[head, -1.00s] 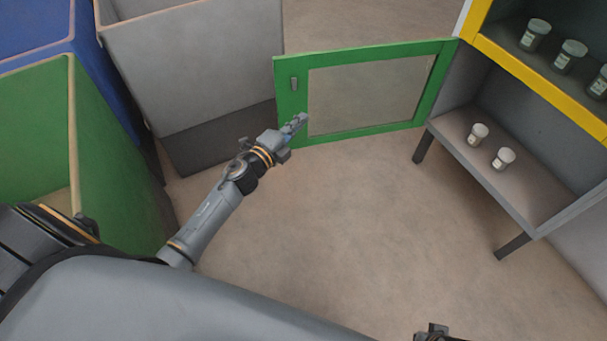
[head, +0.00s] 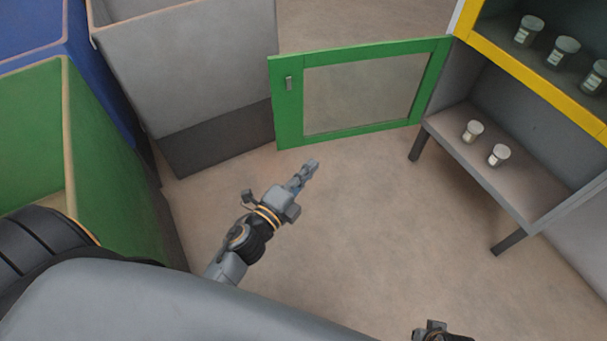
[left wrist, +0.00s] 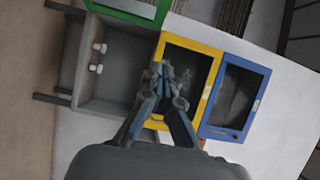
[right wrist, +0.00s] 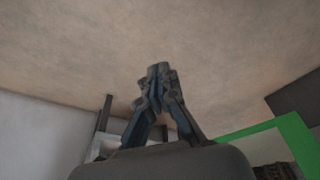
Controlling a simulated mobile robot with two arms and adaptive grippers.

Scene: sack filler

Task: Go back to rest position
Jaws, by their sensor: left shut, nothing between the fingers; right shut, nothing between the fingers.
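My left gripper (head: 308,171) is shut and empty over the open floor, below and in front of the green-framed door in the head view. It also shows in the left wrist view (left wrist: 161,72), fingers together, with the cabinet beyond it. My right gripper shows in the right wrist view (right wrist: 158,75), shut and empty, with bare floor behind it. In the head view only a small dark part of my right arm shows at the bottom edge.
The green-framed door (head: 290,100) stands open from the cabinet. Two jars (head: 473,131) sit on the lower shelf (head: 510,185); several stand behind the yellow frame (head: 530,80). Grey (head: 190,80), green (head: 110,170) and blue (head: 90,60) bins stand left. The middle floor is clear.

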